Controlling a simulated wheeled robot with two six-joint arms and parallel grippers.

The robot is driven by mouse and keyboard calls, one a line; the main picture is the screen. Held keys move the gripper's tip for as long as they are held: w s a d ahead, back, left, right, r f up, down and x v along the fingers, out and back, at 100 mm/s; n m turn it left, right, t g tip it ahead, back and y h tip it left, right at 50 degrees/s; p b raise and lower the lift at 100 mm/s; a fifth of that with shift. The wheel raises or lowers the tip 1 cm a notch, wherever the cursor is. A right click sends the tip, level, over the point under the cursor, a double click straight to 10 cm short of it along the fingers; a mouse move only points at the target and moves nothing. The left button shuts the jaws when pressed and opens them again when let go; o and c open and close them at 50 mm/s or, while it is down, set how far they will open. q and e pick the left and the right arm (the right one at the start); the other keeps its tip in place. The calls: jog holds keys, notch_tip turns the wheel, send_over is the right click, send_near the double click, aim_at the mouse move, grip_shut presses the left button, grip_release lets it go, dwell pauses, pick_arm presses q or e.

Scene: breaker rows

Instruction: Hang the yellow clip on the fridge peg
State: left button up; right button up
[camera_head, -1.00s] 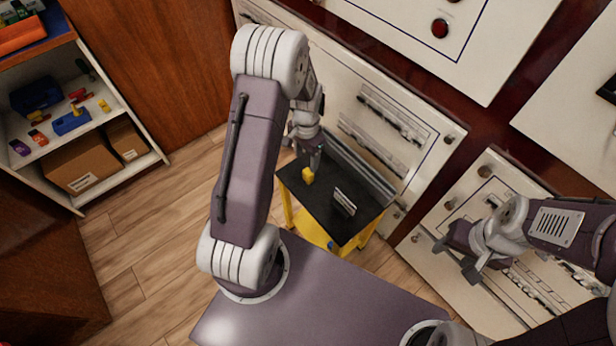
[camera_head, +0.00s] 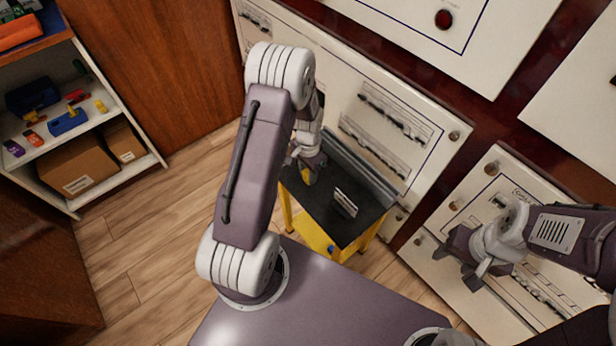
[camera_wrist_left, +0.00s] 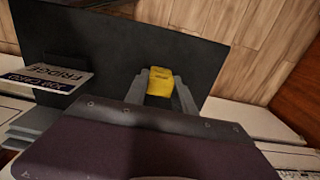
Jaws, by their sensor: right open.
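The yellow clip (camera_wrist_left: 160,82) is between the fingertips of my left gripper (camera_wrist_left: 161,88) in the left wrist view, over the black top of the yellow cart. In the head view a small patch of the clip (camera_head: 306,176) shows beneath my left gripper (camera_head: 308,170). Whether the fingers press on the clip is unclear. My right gripper (camera_head: 457,265) is open and empty in front of the lower right panel. A job card (camera_wrist_left: 55,78) reading FRIDGE stands on the cart top. I cannot make out which peg is the fridge one.
The yellow cart (camera_head: 322,244) stands against the large breaker panel (camera_head: 350,75). Another panel (camera_head: 440,225) is at the right. A shelf (camera_head: 110,128) with boxes and small coloured items stands at the left. The wooden floor between is clear.

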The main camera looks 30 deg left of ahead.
pick_arm(q)
grip_shut()
jog(key=shift+r, duration=0.5)
notch_tip(320, 180, up, 3)
jog(key=shift+r+p, duration=0.1)
jog(key=shift+p, duration=0.85)
jog(key=d+r+p, duration=0.1)
jog(key=d+r, duration=0.2)
jog(key=d, duration=0.3)
jog(key=w+d+r+p, duration=0.1)
jog(key=d+r+p, duration=0.1)
jog(key=d, duration=0.3)
jog(key=shift+d+r, duration=0.35)
jog(key=shift+r, duration=0.55)
